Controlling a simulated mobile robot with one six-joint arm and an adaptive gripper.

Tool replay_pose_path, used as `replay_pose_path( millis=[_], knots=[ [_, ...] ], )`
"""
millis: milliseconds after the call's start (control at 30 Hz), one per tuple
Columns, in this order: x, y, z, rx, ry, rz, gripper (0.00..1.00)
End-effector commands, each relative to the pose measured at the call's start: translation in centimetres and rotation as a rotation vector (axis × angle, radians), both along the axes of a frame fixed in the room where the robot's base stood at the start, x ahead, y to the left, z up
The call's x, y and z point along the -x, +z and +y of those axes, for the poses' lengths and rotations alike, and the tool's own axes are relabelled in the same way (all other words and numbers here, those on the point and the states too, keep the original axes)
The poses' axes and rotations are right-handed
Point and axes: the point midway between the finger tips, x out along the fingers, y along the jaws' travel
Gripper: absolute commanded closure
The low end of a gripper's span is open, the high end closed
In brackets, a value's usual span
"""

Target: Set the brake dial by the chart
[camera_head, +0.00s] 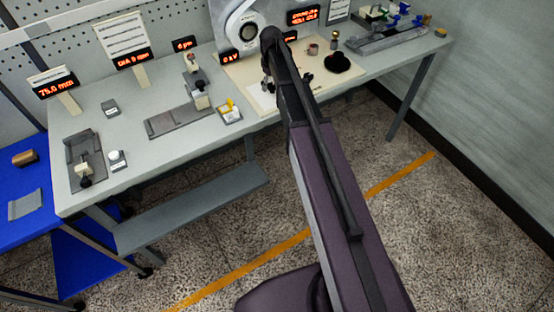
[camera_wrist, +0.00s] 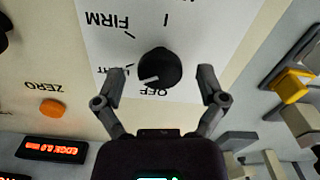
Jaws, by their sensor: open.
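The brake dial (camera_wrist: 160,66) is a round black knob on a white label panel (camera_wrist: 205,30), seen upside down in the wrist view. FIRM and OFF can be read around it; another label is partly hidden by a finger. The knob's pale mark points lower left in the picture, towards the side between OFF and the partly hidden label. My gripper (camera_wrist: 162,74) is open, with one finger on each side of the knob and gaps visible. In the head view my gripper (camera_head: 268,86) is above the cream board. White text charts (camera_head: 122,36) (camera_head: 338,9) stand behind the bench; their text is unreadable.
An orange button (camera_wrist: 52,108) marked ZERO and a red EDGE display (camera_wrist: 54,149) are at left in the wrist view. A yellow-topped fixture (camera_wrist: 293,86) is at right. The bench (camera_head: 85,115) carries other fixtures and red displays, including one reading 75.0 mm (camera_head: 56,85).

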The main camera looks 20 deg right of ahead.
Motion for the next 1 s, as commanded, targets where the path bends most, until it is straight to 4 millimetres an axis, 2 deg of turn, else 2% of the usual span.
replay_pose_path(
  millis=[1000],
  knots=[
    [0.0,0.0,0.0,0.0,-0.683,0.0,0.09]
  ],
)
